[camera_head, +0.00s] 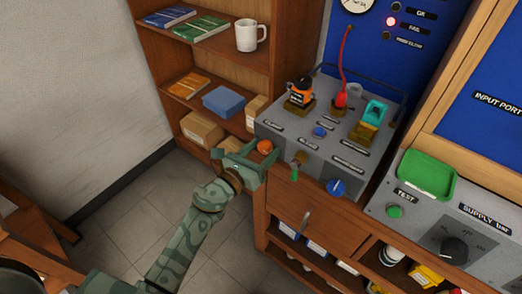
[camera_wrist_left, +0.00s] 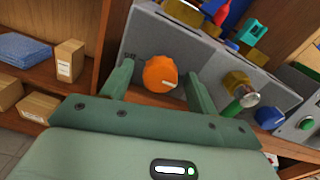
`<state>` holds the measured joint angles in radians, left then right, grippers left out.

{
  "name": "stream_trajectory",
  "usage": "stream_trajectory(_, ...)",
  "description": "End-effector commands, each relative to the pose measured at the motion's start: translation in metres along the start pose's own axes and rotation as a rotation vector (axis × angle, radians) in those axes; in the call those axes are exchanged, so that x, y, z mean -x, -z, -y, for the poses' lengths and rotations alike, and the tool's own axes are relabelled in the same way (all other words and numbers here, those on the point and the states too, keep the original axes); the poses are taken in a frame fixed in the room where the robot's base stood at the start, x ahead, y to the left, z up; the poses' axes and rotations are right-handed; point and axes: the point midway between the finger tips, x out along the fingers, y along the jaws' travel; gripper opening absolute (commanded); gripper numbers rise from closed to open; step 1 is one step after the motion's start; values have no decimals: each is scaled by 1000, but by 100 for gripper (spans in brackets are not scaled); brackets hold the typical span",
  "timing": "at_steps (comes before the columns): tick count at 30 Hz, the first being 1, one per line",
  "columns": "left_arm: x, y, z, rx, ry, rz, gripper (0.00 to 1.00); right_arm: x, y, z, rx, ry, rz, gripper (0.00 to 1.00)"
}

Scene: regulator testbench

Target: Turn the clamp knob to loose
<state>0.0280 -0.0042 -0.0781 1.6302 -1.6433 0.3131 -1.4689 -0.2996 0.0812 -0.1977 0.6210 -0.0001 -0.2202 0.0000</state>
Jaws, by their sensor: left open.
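A round orange knob (camera_head: 265,147) sits on the front face of the grey test box (camera_head: 378,148), near its left end. I take it for the clamp knob; its label is too small to read surely. My left gripper (camera_head: 261,152) is open in front of it. In the left wrist view the knob (camera_wrist_left: 159,73) lies between the two green fingers (camera_wrist_left: 160,79), with a pale mark at its lower right. A gap shows on the knob's left side; whether the right finger touches it, I cannot tell. My right gripper is not in view.
A brass-and-green fitting (camera_head: 299,164) and a blue knob (camera_head: 336,187) stick out to the right of the orange knob. A wooden shelf (camera_head: 215,65) with books, boxes and a white mug (camera_head: 250,36) stands at left. A green tray (camera_head: 427,174) sits at right.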

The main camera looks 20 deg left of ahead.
Motion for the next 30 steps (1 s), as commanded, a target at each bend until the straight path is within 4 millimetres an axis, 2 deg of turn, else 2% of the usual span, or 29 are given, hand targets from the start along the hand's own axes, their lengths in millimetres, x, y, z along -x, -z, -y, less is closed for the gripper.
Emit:
stream_trajectory(3,0,0,0,0,0,0,56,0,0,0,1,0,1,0)
stream_trajectory(6,0,0,0,0,0,0,29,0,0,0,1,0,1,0)
stream_trajectory(8,0,0,0,0,0,0,14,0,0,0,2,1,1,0)
stream_trajectory(20,1,-1,0,53,0,0,15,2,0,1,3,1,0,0)
stream_trajectory(30,1,-2,0,295,0,-1,15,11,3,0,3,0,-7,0)
